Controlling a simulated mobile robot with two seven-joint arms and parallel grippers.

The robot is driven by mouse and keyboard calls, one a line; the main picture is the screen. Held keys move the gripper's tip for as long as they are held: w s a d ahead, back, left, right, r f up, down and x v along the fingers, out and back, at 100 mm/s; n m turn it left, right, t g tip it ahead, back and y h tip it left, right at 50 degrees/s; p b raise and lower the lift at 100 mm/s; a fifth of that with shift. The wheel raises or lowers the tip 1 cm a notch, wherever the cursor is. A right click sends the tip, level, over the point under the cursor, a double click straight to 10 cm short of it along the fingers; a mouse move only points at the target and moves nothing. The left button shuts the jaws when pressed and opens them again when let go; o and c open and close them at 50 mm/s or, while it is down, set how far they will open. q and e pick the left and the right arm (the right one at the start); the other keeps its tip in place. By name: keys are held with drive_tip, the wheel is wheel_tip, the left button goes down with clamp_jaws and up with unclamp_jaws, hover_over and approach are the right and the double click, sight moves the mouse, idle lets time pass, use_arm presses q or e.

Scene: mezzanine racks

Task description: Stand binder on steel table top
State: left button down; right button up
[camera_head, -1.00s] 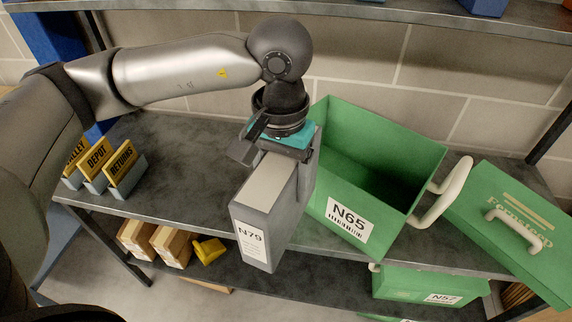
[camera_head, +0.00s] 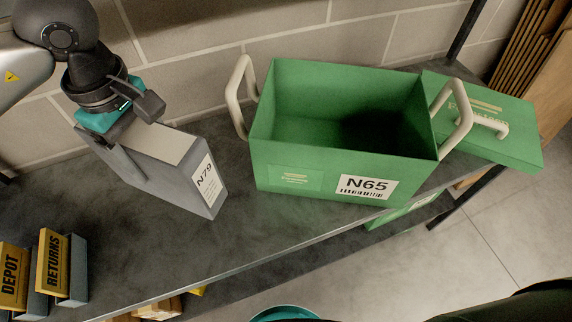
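A grey binder (camera_head: 166,170) with an N79 label hangs upright, slightly tilted in the picture, in the left half of the head view. My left gripper (camera_head: 122,148), coming in from the left, is shut on its far upper end, with fingers along its sides. The binder is over the dark grey metal surface (camera_head: 265,228); I cannot tell whether its bottom touches it. I cannot tell whether this surface is the steel table top. My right gripper is not in view.
An open green crate (camera_head: 300,180) labelled N65, with pale handles, stands to the right of the binder. A green lid (camera_head: 510,145) lies beyond it. DEPOT (camera_head: 14,277) and RETURNS (camera_head: 54,263) signs stand at lower left. A brick wall is behind.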

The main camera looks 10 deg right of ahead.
sight(152, 191)
use_arm(q)
drive_tip(key=f+n, duration=0.1)
drive_tip(key=n, duration=0.2)
drive_tip(key=a+f+n+b, duration=0.1)
drive_tip(key=n, duration=0.3)
drive_tip(key=f+n, duration=0.1)
drive_tip(key=n, duration=0.2)
drive_tip(key=shift+w+a+n, duration=0.15)
drive_tip(key=shift+a+n, duration=0.15)
drive_tip(key=n, duration=0.2)
drive_tip(key=a+f+n+b, duration=0.1)
drive_tip(key=n, duration=0.3)
drive_tip(key=shift+a+f, duration=0.2)
drive_tip(key=shift+f, duration=0.15)
drive_tip(key=n, duration=0.1)
drive_tip(key=f+n+b, duration=0.1)
drive_tip(key=n, duration=0.1)
drive_tip(key=shift+a, duration=0.4)
drive_tip(key=shift+a+f+n, duration=0.1)
drive_tip(key=shift+a+n, duration=0.05)
drive_tip(key=shift+n, duration=0.5)
drive_tip(key=shift+a+f+n, duration=0.1)
drive_tip(key=shift+a+n, duration=0.05)
drive_tip(key=shift+n, duration=0.5)
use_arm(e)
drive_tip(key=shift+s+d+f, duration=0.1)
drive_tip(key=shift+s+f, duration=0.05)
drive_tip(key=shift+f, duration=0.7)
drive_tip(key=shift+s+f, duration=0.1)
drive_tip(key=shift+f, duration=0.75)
